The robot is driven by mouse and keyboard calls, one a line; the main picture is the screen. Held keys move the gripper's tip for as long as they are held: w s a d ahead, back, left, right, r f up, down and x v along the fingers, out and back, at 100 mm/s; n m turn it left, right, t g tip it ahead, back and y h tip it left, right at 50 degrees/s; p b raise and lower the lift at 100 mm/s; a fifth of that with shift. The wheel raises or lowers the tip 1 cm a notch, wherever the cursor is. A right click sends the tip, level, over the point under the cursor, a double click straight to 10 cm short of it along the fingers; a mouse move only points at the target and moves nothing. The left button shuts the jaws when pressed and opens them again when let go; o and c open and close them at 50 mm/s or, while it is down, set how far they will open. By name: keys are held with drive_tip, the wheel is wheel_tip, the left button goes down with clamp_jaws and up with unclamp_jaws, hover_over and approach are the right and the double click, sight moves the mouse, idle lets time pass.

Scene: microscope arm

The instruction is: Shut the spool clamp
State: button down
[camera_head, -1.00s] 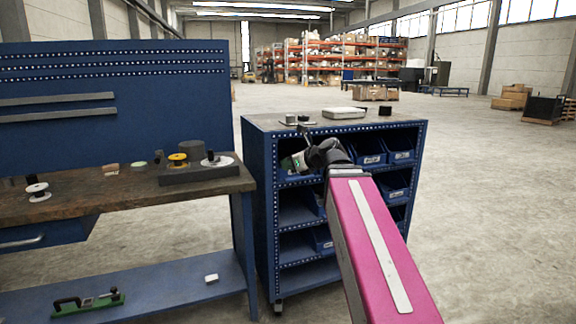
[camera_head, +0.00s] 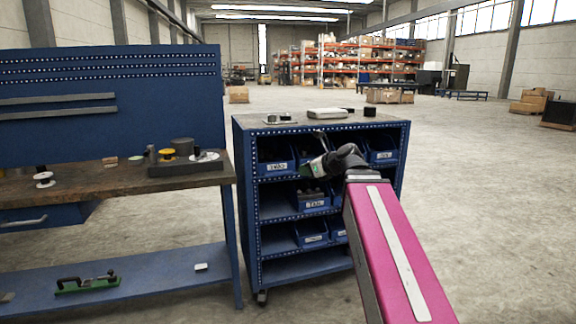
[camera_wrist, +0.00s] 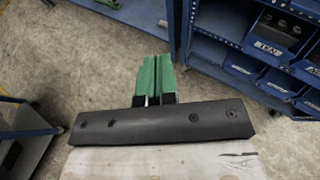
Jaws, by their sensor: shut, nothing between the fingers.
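No part is clearly recognisable as the spool clamp. On the wooden workbench (camera_head: 110,186), a dark block (camera_head: 185,168) carries a yellow-topped piece (camera_head: 167,154) and a white disc (camera_head: 206,156) with a dark knob; a white spool (camera_head: 44,179) stands further left. A green-based tool with a black handle (camera_head: 88,283) lies on the lower shelf. My gripper (camera_head: 318,167) is in front of the blue cabinet, right of the bench and apart from these things. In the wrist view its green fingers (camera_wrist: 154,70) are together and empty.
The blue cabinet (camera_head: 246,190) stands right of the bench with labelled bins (camera_head: 313,199). On its top are a small plate with posts (camera_head: 279,118) and a pale flat box (camera_head: 327,113). A white block (camera_head: 201,267) lies on the lower bench shelf.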

drive_tip(key=s+d+f+n+g+h, duration=0.1)
drive_tip(key=d+f+n+g+h, duration=0.15)
drive_tip(key=f+n, duration=0.65)
drive_tip(key=s+d+f+n+g+h, duration=0.2)
drive_tip(key=f+n+h, duration=0.15)
drive_tip(key=f, duration=1.15)
drive_tip(key=s+d+f+n+g+h, duration=0.2)
drive_tip(key=s+d+f+n, duration=0.1)
drive_tip(key=f+n, duration=0.3)
drive_tip(key=s+d+f+n+g+h, duration=0.2)
drive_tip(key=s+f+n, duration=0.3)
drive_tip(key=f, duration=0.6)
drive_tip(key=shift+s+d+f+n, duration=0.2)
drive_tip(key=shift+s+d+n, duration=0.2)
drive_tip(key=shift+n, duration=0.65)
drive_tip(key=shift+w, duration=0.1)
